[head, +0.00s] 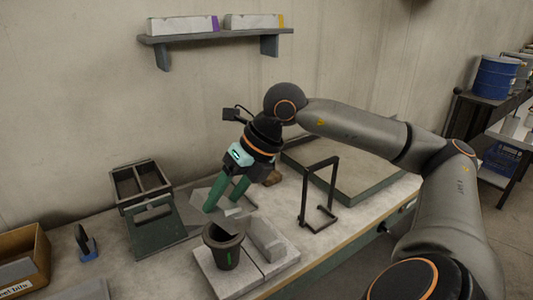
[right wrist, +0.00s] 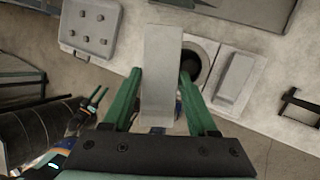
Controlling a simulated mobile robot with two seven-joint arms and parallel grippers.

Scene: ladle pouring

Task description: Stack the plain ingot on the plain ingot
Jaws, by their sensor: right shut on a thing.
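My right gripper (head: 228,196) points down over the bench, its green fingers shut on a plain grey ingot (right wrist: 162,72). The held ingot lies between the fingers in the right wrist view and covers part of the dark crucible's opening there. Another plain grey ingot (head: 265,240) lies on a pale slab (head: 235,283), right of the crucible (head: 223,247). That ingot also shows in the right wrist view (right wrist: 236,77), apart from and right of the held one. My left gripper (right wrist: 98,97) shows small at lower left of the right wrist view, fingers apart and empty.
A dark wire stand (head: 318,195) rises right of the slab. A dark divided tray (head: 140,184) and a cardboard box (head: 22,258) are at left. A wall shelf (head: 215,35) holds two marked ingots, purple and yellow. A framed pale panel (head: 350,180) lies at back right.

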